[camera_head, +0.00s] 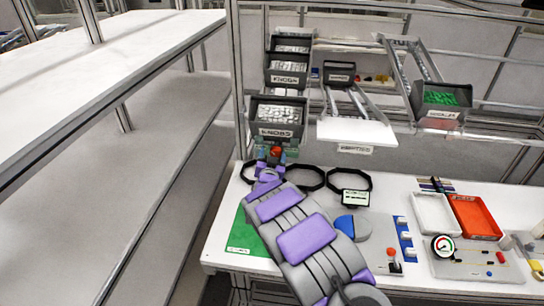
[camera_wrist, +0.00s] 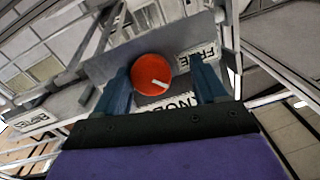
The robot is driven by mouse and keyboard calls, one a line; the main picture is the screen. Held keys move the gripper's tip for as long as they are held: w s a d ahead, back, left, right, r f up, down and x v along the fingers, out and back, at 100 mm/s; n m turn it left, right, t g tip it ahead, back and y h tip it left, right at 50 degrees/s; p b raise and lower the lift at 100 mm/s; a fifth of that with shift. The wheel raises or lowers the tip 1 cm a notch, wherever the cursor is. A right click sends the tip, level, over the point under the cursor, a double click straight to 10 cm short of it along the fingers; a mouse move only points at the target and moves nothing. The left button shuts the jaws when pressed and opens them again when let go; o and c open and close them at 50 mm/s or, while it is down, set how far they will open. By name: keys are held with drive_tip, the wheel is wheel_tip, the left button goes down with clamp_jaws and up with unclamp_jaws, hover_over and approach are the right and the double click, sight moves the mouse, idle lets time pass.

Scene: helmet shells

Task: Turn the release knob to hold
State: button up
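The release knob (camera_wrist: 149,70) is a round orange-red disc with a white pointer line in the wrist view. The line runs from near its middle toward the lower right. The knob sits in front of a grey plate (camera_wrist: 112,62), with a partly hidden label (camera_wrist: 196,58) that seems to read FREE to its right. My gripper (camera_wrist: 163,82) is open, with one teal finger on each side of the knob. A gap shows on the right; contact on the left cannot be told. In the head view the knob (camera_head: 276,151) shows at the end of my arm, below the KNOBS bin.
The KNOBS bin (camera_head: 278,114) hangs just above and behind my gripper. Black rings (camera_head: 349,173) lie on the white table beside my arm.

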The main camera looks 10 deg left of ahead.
drive_tip(key=shift+d+r, duration=0.15)
drive_tip(key=shift+d, duration=0.65)
drive_tip(key=c, duration=0.5)
drive_tip(key=shift+c, duration=0.5)
drive_tip(key=shift+a, duration=0.2)
drive_tip(key=c, duration=0.3)
